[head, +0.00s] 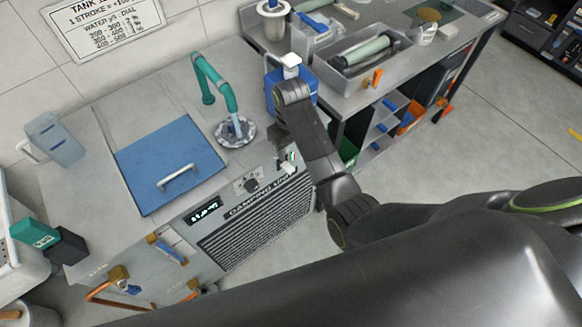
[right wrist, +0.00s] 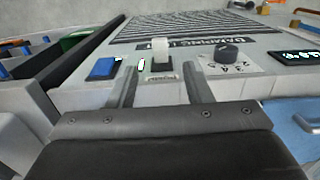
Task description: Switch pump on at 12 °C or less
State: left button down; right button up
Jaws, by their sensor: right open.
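The dampening unit's front panel carries a display (head: 203,210) with lit digits too small to read surely; it also shows in the right wrist view (right wrist: 297,57). A black dial (right wrist: 228,53) sits beside it, also in the head view (head: 251,185). My left gripper is out of view.
A blue lid (head: 170,150) with a white handle and a teal tap (head: 215,80) are on top of the unit. A blue container (head: 270,95) stands behind my right wrist. A side bench holds a grey tray (head: 345,75). Open floor lies to the right.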

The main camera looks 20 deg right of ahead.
aim_at(291, 170)
notch_tip(291, 170, down, 10)
jog(key=shift+f, duration=0.2)
dwell(0.3)
